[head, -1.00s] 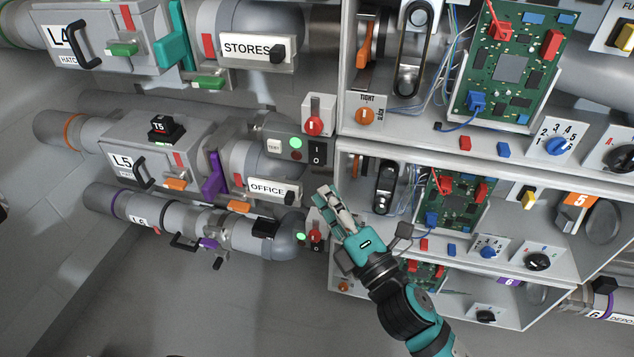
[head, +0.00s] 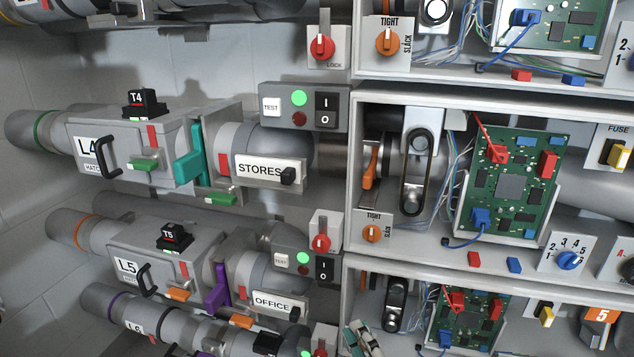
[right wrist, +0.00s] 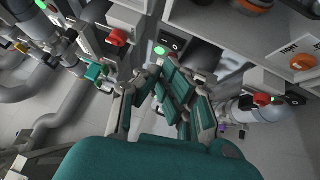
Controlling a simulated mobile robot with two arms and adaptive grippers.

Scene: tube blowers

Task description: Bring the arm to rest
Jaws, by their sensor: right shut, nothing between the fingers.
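My right gripper (head: 362,340) shows only at the bottom edge of the head view, in front of the lower rack next to the L5 line. Its fingers are shut and hold nothing. Most of that arm is out of the picture. In the right wrist view the teal and grey fingers of the same gripper (right wrist: 166,82) show close up, with blurred pipes and panels beyond them. My left gripper is in neither view.
The L4 line (head: 88,148) with its STORES label (head: 258,168) and the L5 line (head: 127,266) with its OFFICE label (head: 271,301) run at left. Rack shelves with a circuit board (head: 512,182) fill the right. A red lock knob (head: 322,47) stands above.

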